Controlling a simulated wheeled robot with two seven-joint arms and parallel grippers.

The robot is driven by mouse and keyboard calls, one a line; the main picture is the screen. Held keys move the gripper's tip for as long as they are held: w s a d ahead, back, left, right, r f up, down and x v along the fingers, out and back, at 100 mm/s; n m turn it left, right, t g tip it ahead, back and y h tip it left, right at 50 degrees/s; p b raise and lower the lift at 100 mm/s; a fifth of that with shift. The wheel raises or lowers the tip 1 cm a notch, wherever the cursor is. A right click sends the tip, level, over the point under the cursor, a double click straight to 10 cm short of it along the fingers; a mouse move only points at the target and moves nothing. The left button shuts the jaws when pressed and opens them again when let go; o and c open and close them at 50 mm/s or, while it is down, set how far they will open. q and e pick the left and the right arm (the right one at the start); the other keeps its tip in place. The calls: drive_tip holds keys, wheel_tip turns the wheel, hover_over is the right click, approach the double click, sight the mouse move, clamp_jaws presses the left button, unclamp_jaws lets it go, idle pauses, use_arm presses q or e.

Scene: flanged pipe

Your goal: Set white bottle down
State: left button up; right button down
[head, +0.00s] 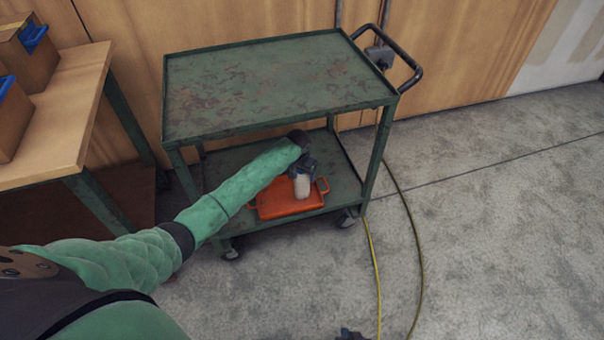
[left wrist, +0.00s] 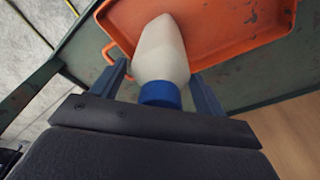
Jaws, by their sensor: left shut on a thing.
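The white bottle (head: 302,187) is at the orange tray (head: 270,209) on the cart's lower shelf. It looks roughly upright in the head view; I cannot tell whether its base touches the tray. My left gripper (head: 303,170) reaches in under the top shelf and is shut on the bottle from above. In the left wrist view the bottle (left wrist: 160,52) lies between the two fingers (left wrist: 162,88), its blue cap (left wrist: 160,94) towards the palm, with the tray (left wrist: 225,30) behind it. Only a dark tip of my right gripper (head: 350,333) shows at the bottom edge.
The green cart's top shelf (head: 270,85) is bare and overhangs the lower shelf (head: 343,184). A wooden table (head: 60,120) with boxes stands at left. Cables (head: 405,215) lie on the floor at right.

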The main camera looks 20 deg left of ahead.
use_arm(q)
drive_tip(key=o, duration=1.6)
drive_tip(key=shift+o, duration=0.2)
drive_tip(key=r, duration=0.4)
drive_tip(key=s+r, duration=0.1)
drive_tip(key=r, duration=0.1)
drive_tip(key=shift+a+r+p, duration=0.1)
drive_tip(key=shift+r+p, duration=0.3)
drive_tip(key=shift+r, duration=0.45)
